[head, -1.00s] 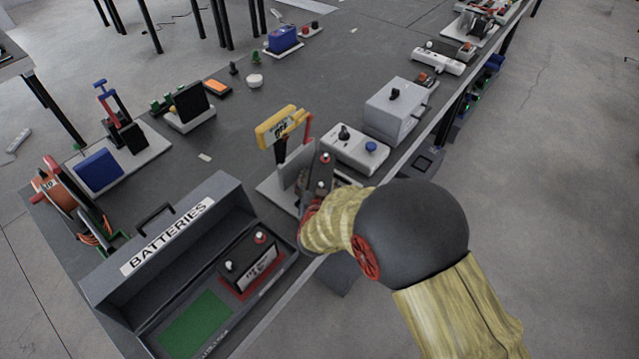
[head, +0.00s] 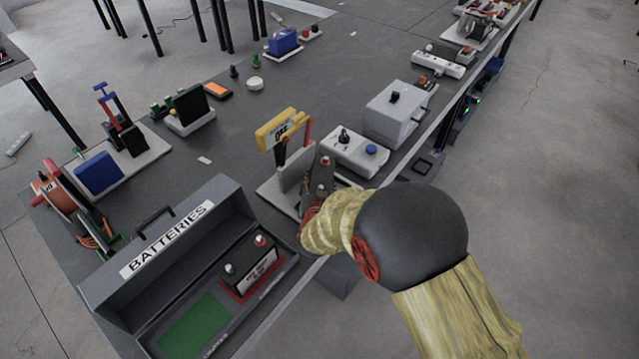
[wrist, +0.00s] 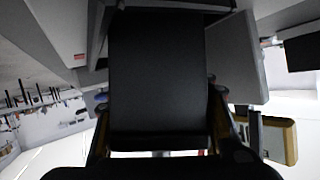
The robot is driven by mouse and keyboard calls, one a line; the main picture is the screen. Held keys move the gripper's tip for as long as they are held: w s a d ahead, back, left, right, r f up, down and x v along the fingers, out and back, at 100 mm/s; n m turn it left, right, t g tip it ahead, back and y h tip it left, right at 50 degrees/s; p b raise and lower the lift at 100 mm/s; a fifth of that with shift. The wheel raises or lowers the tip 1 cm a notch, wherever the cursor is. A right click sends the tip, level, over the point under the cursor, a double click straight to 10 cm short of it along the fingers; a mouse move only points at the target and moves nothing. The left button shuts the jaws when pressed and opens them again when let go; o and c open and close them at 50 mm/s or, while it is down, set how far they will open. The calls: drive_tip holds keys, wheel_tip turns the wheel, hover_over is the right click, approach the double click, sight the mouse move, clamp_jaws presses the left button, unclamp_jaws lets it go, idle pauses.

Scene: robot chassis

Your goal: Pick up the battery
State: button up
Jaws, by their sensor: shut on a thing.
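A dark battery (head: 322,175) with a red and a pale terminal shows just beyond my wrist in the head view. In the wrist view a large black block, the battery (wrist: 158,75), fills the space between the fingers. My gripper (wrist: 156,100) is shut on it. In the head view my forearm and wrist hide most of the gripper and the lower part of the battery. A second black battery (head: 248,262) with red and white terminals sits in the red slot of the grey BATTERIES box (head: 165,240).
The green slot (head: 195,328) of the box is empty. A yellow-topped meter on a stand (head: 283,130) is close beside the held battery. A white switch unit (head: 355,152) and a grey box (head: 395,110) stand to the right. The table middle is mostly clear.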

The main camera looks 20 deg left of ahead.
drive_tip(key=c, duration=0.6)
clamp_jaws()
drive_tip(key=shift+w+a+r, duration=0.1)
drive_tip(key=shift+w+r, duration=0.05)
drive_tip(key=shift+r, duration=0.15)
drive_tip(key=shift+r, duration=0.1)
